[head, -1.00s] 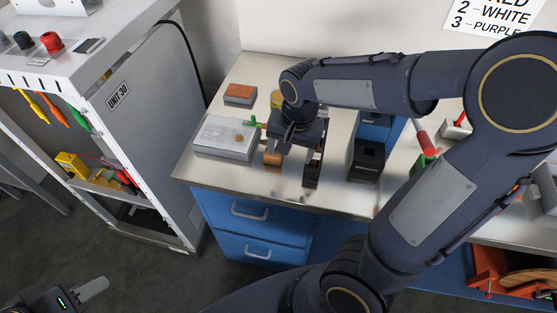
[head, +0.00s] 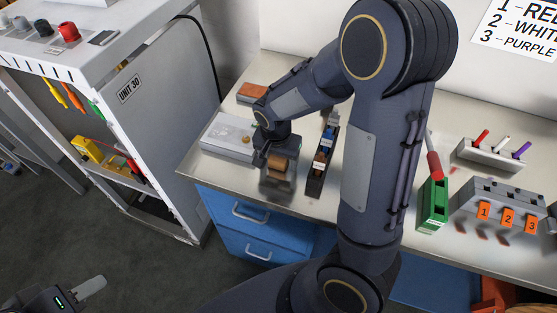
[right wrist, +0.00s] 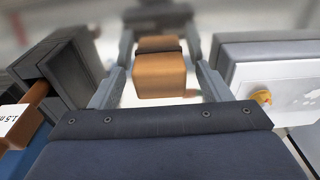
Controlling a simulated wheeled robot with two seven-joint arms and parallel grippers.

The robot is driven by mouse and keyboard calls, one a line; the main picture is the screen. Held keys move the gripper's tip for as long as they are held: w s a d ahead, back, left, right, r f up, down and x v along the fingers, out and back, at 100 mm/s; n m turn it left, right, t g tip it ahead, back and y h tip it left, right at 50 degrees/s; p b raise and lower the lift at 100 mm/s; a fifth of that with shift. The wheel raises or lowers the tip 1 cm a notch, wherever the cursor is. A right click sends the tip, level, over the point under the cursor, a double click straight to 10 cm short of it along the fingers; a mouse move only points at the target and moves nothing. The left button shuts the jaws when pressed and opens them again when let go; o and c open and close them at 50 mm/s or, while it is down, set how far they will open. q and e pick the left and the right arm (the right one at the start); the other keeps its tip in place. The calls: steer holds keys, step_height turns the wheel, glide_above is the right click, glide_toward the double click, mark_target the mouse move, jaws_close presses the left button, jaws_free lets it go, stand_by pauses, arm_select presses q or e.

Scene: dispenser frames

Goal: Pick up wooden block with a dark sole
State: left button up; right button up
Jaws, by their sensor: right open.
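The wooden block (head: 280,165) stands near the front left of the metal-topped table. In the right wrist view the block (right wrist: 160,76) shows orange-brown wood and a dark band on top; I cannot make out a sole. My right gripper (head: 277,178) is lowered over it. In the right wrist view the right gripper's (right wrist: 160,66) two fingers stand on either side of the block, with gaps showing, so it is open around it. My left gripper (head: 86,292) is at the bottom left corner, partly cut off, far from the table.
A grey box with a yellow knob (head: 226,138) is close left of the right gripper. A black narrow holder (head: 322,165) with blue and orange pieces is close right. An orange-topped box (head: 250,92) lies behind. A green holder (head: 432,205) and numbered grey block (head: 497,212) stand further right.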

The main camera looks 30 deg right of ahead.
steer(key=c, duration=1.1)
steer(key=shift+r, duration=0.15)
step_height(320, 180, up, 3)
steer(key=shift+f, duration=0.15)
steer(key=w+a+r, duration=0.1)
steer(key=a+r, duration=0.2)
steer(key=a, duration=0.1)
steer(key=w+a+r+b, duration=0.1)
steer(key=w+a+r, duration=0.1)
steer(key=a, duration=0.3)
steer(key=w+a+r, duration=0.1)
steer(key=a+r, duration=0.3)
steer(key=r, duration=0.1)
steer(key=shift+w+a, duration=0.15)
steer(key=shift+w, duration=0.2)
